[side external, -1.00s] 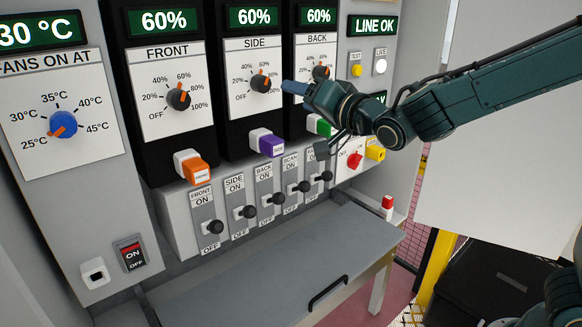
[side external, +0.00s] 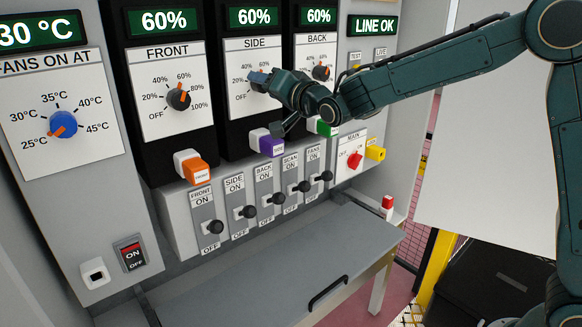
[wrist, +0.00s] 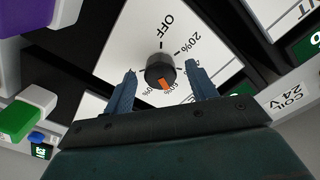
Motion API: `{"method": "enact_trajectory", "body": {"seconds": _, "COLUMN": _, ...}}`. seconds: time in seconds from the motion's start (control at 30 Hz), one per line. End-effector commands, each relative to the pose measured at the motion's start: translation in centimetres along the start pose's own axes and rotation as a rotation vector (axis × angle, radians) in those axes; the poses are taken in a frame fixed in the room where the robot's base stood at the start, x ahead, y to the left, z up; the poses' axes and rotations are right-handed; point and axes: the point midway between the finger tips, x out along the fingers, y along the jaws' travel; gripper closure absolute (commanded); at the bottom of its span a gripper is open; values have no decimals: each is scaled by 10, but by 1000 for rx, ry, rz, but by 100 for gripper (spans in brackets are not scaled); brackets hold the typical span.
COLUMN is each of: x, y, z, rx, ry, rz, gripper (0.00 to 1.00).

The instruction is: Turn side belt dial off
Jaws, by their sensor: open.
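The SIDE dial is a dark round knob with an orange pointer, on a white plate. In the side external view my gripper (side external: 266,84) is in front of it and hides the knob. In the wrist view the dial (wrist: 160,70) sits between my open fingers (wrist: 162,80), and no grip on it shows. Its pointer is turned away from OFF, and the SIDE display (side external: 254,17) reads 60%.
The FRONT dial (side external: 179,98) is to the left and the BACK dial (side external: 321,72) to the right. A purple plug block (side external: 270,145), an orange one (side external: 195,170) and a row of levers (side external: 249,211) lie below. A grey shelf (side external: 240,270) juts out underneath.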

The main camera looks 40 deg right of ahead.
Motion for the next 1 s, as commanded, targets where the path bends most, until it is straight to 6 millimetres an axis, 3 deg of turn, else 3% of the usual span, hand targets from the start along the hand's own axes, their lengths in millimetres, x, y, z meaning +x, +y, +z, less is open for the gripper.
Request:
{"method": "enact_trajectory", "body": {"seconds": 0.5, "x": 10, "y": 0, "z": 0, "rx": 0, "ry": -1, "rz": 0, "gripper": 43}}
{"method": "enact_trajectory", "body": {"seconds": 0.73, "x": 10, "y": 0, "z": 0, "rx": 0, "ry": -1, "rz": 0, "gripper": 88}}
{"method": "enact_trajectory", "body": {"seconds": 1.0, "x": 10, "y": 0, "z": 0, "rx": -14, "ry": -1, "rz": 1, "gripper": 88}}
